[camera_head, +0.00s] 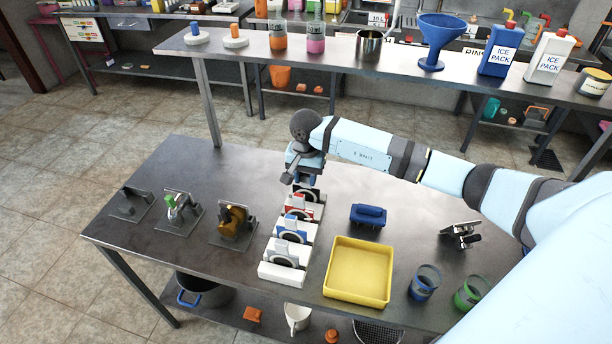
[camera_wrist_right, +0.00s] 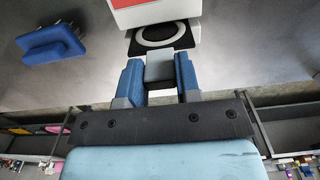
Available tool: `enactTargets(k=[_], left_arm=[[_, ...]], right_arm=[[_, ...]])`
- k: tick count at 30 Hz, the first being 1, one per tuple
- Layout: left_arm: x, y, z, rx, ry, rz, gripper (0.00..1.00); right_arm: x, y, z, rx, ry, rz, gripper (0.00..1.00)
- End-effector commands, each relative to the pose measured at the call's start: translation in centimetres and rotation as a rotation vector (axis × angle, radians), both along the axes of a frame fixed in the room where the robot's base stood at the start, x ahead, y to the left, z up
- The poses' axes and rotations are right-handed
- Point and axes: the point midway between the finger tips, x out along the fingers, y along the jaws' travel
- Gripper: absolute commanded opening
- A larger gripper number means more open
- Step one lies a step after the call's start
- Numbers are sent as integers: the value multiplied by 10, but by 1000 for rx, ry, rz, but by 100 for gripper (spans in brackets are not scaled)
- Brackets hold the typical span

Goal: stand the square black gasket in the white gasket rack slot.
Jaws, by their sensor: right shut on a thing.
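The square black gasket (camera_wrist_right: 182,40), with a pale ring on its face and a grey tab, shows in the right wrist view. My right gripper (camera_wrist_right: 159,70) is shut on the tab between its blue fingers. The gasket is right beside a white block with a red label, part of the white gasket rack (camera_wrist_right: 155,17); I cannot tell whether it is seated in a slot. In the head view the rack (camera_head: 280,274) is a row of white blocks with other ringed plates standing in it. My right gripper (camera_head: 306,178) is over its far end, mostly hiding the held gasket. My left gripper is not in view.
A yellow tray (camera_head: 358,298) and a blue block-like object (camera_head: 368,215) lie right of the rack. Several dark stands, one holding a brown part (camera_head: 233,222), are to its left. Two cups (camera_head: 425,282) stand near the front right. A raised shelf (camera_head: 330,50) runs behind.

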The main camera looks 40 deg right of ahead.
Motion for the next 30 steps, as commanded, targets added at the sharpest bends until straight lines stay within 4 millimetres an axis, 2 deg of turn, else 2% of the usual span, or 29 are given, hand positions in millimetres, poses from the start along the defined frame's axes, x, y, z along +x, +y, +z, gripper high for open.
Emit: enactTargets(k=[1,2,4,5,12,17,30], left_arm=[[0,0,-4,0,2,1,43],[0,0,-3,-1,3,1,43],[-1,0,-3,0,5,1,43],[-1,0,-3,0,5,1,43],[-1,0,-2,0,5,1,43],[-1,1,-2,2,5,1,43],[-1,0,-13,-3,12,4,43]], right_arm=[[0,0,-4,-1,-1,0,0],[0,0,-2,0,0,0,38],[0,0,-1,0,0,0,54],[0,0,-1,0,0,0,56],[0,0,-1,0,0,0,56],[1,0,9,-1,-2,1,56],[0,-1,97,-1,-3,0,56]])
